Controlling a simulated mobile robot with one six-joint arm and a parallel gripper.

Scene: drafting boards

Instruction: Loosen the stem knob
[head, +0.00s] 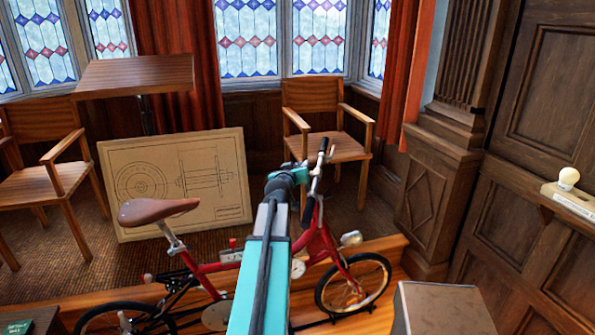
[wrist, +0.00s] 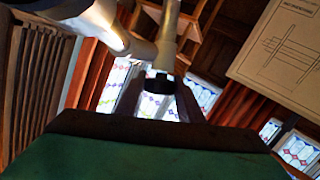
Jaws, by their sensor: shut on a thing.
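A red bicycle (head: 335,245) with a brown saddle stands upright on the wooden step. Its silver handlebar (head: 317,178) has dark grips. In the head view my gripper (head: 298,170) is at the handlebar, and the arm and gripper hide the stem knob there. In the wrist view a black knob (wrist: 160,84) sits on the end of a pale stem. The two dark fingers of my gripper (wrist: 158,100) are on either side of the knob, shut on it.
A drafting board (head: 215,180) with a wheel drawing leans behind the bicycle. Wooden chairs (head: 325,95) and a small table (head: 135,75) stand by the windows. A grey box (head: 440,308) is at front right.

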